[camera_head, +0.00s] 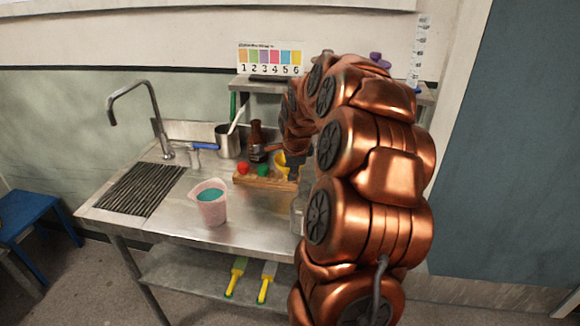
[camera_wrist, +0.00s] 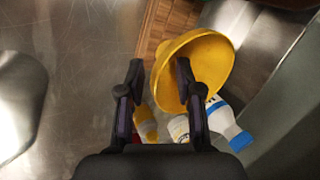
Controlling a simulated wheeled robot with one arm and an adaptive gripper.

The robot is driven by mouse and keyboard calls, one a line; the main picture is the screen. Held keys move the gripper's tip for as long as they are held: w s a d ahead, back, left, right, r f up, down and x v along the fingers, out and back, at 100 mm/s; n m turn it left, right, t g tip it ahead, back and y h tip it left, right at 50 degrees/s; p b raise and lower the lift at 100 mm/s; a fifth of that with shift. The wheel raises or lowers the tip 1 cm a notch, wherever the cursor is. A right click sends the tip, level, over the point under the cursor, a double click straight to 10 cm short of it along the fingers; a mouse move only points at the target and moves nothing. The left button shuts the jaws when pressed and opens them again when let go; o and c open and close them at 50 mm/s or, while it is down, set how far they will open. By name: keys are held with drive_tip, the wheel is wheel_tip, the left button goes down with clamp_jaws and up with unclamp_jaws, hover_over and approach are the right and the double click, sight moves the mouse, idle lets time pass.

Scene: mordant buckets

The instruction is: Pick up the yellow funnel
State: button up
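The yellow funnel (camera_wrist: 212,55) shows its wide mouth to the wrist camera, right of centre. In the head view the yellow funnel (camera_head: 279,162) is by the wooden rack, partly hidden by my gripper (camera_head: 294,166). In the wrist view my gripper (camera_wrist: 159,68) is open. Its right finger overlaps the funnel's mouth, and its left finger is over bare steel. The funnel's near left rim appears between the fingers. I cannot tell whether either finger touches it.
The wooden rack (camera_head: 258,181) holds red and green pieces. A pink jug (camera_head: 209,204) of teal liquid stands in front. A steel pot (camera_head: 228,142) and brown bottle (camera_head: 256,138) stand behind. A white bottle with a blue cap (camera_wrist: 240,140) is close to my right finger.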

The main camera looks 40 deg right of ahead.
drive_tip(key=shift+c, duration=0.3)
drive_tip(key=shift+w, duration=0.1)
clamp_jaws()
wheel_tip(320, 180, up, 9)
drive_tip(key=b, duration=0.2)
drive_tip(key=shift+f+b, duration=0.1)
drive_tip(key=shift+b, duration=0.2)
drive_tip(key=shift+r, duration=0.6)
drive_tip(key=shift+r, duration=0.1)
drive_tip(key=shift+r, duration=2.4)
